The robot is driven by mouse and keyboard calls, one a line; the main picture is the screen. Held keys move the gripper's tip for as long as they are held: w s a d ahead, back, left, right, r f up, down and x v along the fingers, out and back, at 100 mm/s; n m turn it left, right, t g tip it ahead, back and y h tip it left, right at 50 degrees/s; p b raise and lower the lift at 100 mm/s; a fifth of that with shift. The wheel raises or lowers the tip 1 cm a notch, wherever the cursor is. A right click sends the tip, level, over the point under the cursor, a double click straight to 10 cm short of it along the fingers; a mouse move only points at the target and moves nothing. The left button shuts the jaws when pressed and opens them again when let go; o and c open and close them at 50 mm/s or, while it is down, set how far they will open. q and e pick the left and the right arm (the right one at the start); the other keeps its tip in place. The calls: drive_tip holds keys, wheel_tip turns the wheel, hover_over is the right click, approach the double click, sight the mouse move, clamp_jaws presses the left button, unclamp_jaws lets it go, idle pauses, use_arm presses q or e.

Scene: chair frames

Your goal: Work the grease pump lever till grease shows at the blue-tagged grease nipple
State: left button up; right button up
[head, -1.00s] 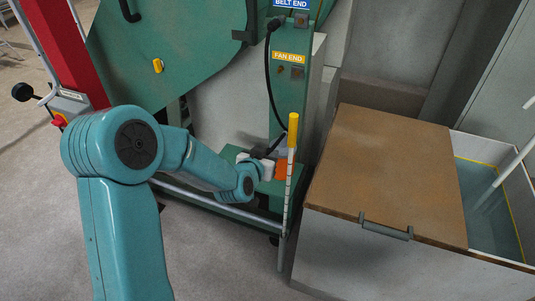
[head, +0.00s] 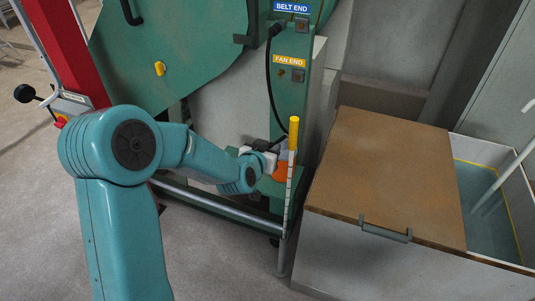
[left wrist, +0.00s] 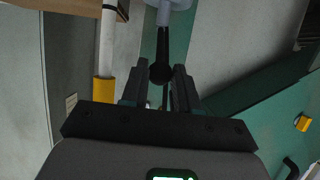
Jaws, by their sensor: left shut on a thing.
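The blue BELT END tag (head: 291,7) is on the green post, with a small grease nipple (head: 302,23) below it. A black hose (head: 268,75) runs from a fitting beside that nipple down toward the pump. I cannot make out any grease at this size. My left gripper (head: 272,152) is at the pump, low in front of the post. The left wrist view shows its jaws (left wrist: 160,88) shut on the dark pump lever (left wrist: 162,48), whose round knob lies between them. The pump body is mostly hidden by the gripper and arm. My right gripper is not in view.
A yellow FAN END tag (head: 289,60) sits lower on the post. A white marked pole with a yellow top (head: 294,132) stands just right of the gripper. A brown-lidded box (head: 385,175) is at the right. A red column (head: 62,50) stands at the left.

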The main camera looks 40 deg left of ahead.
use_arm(q)
drive_tip(key=shift+w+a+r, duration=0.1)
drive_tip(key=shift+w+r, duration=0.2)
drive_tip(key=shift+r, duration=0.55)
drive_tip(key=shift+w, duration=0.1)
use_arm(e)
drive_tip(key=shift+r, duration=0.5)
use_arm(q)
drive_tip(key=shift+w+a+r+p, duration=0.1)
drive_tip(key=shift+w+r+p, duration=0.35)
drive_tip(key=shift+r+p, duration=0.25)
drive_tip(key=o, duration=0.9)
drive_tip(key=shift+s, duration=0.1)
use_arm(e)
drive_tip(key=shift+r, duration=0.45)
